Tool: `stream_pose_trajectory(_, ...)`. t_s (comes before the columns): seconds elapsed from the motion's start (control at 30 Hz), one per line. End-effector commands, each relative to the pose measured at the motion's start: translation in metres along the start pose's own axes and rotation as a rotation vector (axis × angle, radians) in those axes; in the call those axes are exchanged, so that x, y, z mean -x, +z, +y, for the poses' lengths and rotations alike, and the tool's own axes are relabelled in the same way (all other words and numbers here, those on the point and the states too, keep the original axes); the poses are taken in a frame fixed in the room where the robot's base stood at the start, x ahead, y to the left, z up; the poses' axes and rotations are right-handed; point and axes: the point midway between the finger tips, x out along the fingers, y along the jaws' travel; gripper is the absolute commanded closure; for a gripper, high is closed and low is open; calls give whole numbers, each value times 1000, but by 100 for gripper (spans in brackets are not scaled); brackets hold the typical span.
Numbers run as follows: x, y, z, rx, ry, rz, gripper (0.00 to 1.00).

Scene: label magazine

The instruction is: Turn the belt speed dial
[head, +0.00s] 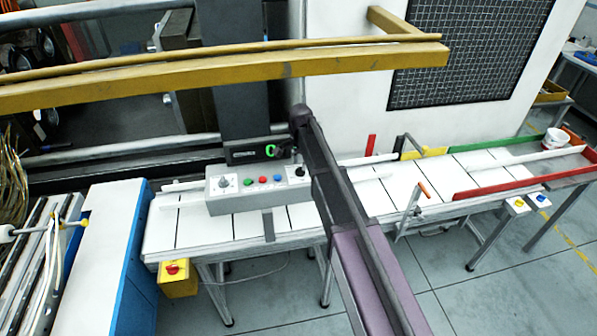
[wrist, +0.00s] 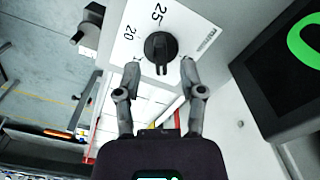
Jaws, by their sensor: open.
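The belt speed dial is a black knob (wrist: 160,48) with a pointer-like ridge, on a white scale plate (wrist: 185,22) marked 20 and 25. It shows in the wrist view just ahead of my gripper (wrist: 160,66). The fingers are open, one to each side of the knob's near end, with gaps on both sides. I cannot tell how deep they reach. In the head view, the black knob (head: 299,171) is at the right end of the grey control box (head: 258,198), with my gripper (head: 285,151) above it.
A black display with green figures (head: 255,151) stands behind the box; its green figure also shows in the wrist view (wrist: 303,42). A yellow rail (head: 230,75) runs above.

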Motion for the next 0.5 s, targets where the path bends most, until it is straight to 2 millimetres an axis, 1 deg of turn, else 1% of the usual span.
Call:
stream_pose_trajectory(0.03,-8,0,0,0,0,0,49)
stream_pose_trajectory(0.2,-16,0,0,0,0,0,49)
stream_pose_trajectory(0.5,-20,0,0,-1,0,0,49)
